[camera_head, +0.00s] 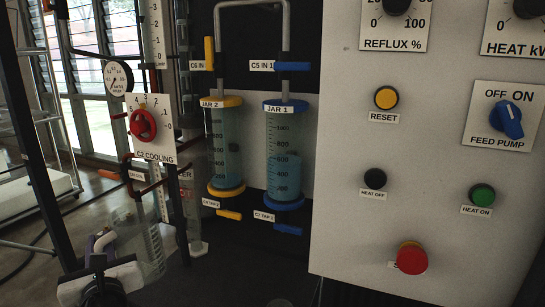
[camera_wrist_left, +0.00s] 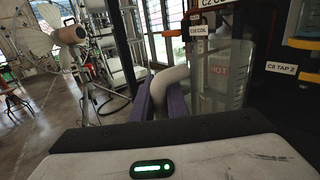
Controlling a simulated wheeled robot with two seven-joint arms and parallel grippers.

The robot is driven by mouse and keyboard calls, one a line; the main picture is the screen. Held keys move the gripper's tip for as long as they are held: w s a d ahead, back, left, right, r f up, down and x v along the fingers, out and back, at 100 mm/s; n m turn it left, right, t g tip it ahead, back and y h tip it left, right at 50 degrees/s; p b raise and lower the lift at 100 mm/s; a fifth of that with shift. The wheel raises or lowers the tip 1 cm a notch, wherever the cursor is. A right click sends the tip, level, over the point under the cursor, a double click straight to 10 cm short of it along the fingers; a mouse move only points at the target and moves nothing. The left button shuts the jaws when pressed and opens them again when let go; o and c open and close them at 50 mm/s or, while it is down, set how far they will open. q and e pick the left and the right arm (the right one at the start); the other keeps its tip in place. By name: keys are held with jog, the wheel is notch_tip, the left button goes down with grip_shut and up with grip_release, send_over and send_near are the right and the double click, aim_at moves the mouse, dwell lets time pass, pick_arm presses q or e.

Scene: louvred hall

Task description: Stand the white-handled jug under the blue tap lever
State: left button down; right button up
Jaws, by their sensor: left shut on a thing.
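The white-handled jug (camera_head: 142,250) is clear, with marks on its wall, at the lower left of the head view. My left gripper (camera_head: 102,243) is shut on its white handle. In the left wrist view the purple fingers sit either side of the handle (camera_wrist_left: 167,82), and the jug's clear body (camera_wrist_left: 222,88) stands just right of them. The blue tap lever (camera_head: 288,229) is below the blue-capped jar 1 (camera_head: 284,150), to the right of and apart from the jug. My right gripper is out of view.
Jar 2 (camera_head: 226,145), with a yellow tap lever (camera_head: 229,214), stands left of jar 1. A red cooling valve (camera_head: 143,125) and pipes are above the jug. A control panel (camera_head: 345,200) fills the right. A clear rim (camera_head: 280,302) shows at the bottom edge.

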pick_arm(q)
jog(key=s+d+f+m+t+h, duration=0.1)
jog(key=s+d+m+h, duration=0.1)
jog(key=s+d, duration=0.3)
jog(key=s+d+f+m+t+h, duration=0.1)
jog(key=s+d+h, duration=0.3)
jog(key=s, duration=0.5)
jog(key=s+d+f+m+t+h, duration=0.1)
jog(key=s+d+f+m+h, duration=0.1)
jog(key=s+d, duration=0.4)
jog(key=shift+s+d+f+m+h+p, duration=0.25)
jog(key=shift+s+m+h+p, duration=0.1)
jog(key=shift+s+m+h, duration=0.45)
jog(key=shift+w, duration=0.1)
